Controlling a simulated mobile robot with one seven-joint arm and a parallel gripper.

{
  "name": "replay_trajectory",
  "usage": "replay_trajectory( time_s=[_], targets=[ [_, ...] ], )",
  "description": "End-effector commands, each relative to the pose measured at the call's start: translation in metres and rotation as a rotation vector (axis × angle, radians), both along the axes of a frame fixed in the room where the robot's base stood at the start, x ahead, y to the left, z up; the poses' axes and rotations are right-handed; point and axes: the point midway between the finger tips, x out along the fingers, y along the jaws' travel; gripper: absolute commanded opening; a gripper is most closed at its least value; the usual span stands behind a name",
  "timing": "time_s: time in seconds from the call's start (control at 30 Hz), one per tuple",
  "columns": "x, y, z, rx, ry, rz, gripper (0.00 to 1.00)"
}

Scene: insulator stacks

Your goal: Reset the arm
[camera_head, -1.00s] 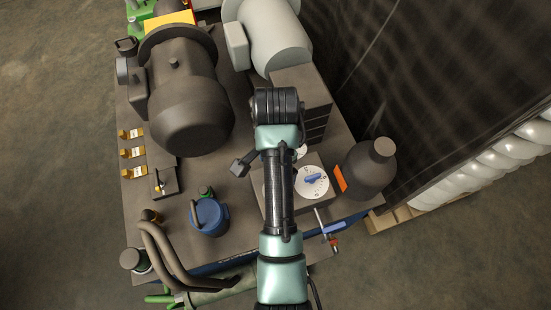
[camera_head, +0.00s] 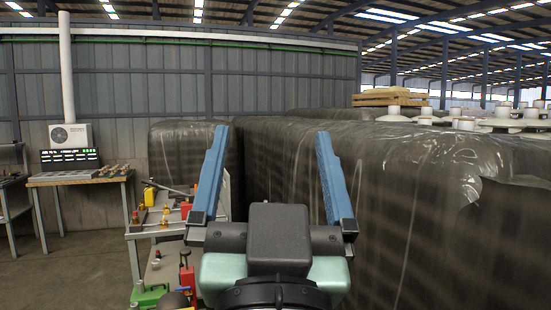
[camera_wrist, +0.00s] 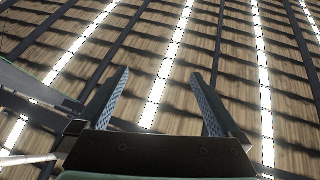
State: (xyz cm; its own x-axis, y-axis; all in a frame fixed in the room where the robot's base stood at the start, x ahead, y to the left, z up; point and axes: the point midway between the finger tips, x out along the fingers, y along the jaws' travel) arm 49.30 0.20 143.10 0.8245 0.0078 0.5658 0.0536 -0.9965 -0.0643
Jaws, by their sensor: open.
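My gripper (camera_head: 268,165) stands upright in the middle of the head view. Its two blue fingers point up and are spread wide, with nothing between them. In the wrist view my gripper (camera_wrist: 162,85) is also open and empty, facing the ceiling. My arm below the wrist is mostly hidden at the bottom of the head view.
A large stack wrapped in dark plastic (camera_head: 400,190) stands close behind and right of my gripper. A cluttered equipment stand (camera_head: 160,232) is at lower left. A workbench (camera_head: 80,178) with a dark panel (camera_head: 70,160) stands at far left. Bare floor lies between them.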

Motion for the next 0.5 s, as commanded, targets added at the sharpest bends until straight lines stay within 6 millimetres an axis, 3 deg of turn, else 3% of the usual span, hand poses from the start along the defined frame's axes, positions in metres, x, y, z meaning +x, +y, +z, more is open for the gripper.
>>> replay_trajectory(
  time_s=[0.03, 0.1, 0.2, 0.5],
  targets=[
    [-0.019, -0.001, 0.018, -0.020, -0.077, -0.019, 1.00],
    [-0.039, -0.002, 0.034, -0.042, -0.154, -0.042, 1.00],
    [-0.053, -0.002, 0.045, -0.058, -0.208, -0.060, 1.00],
    [-0.055, -0.002, 0.047, -0.060, -0.215, -0.062, 1.00]
  ],
)
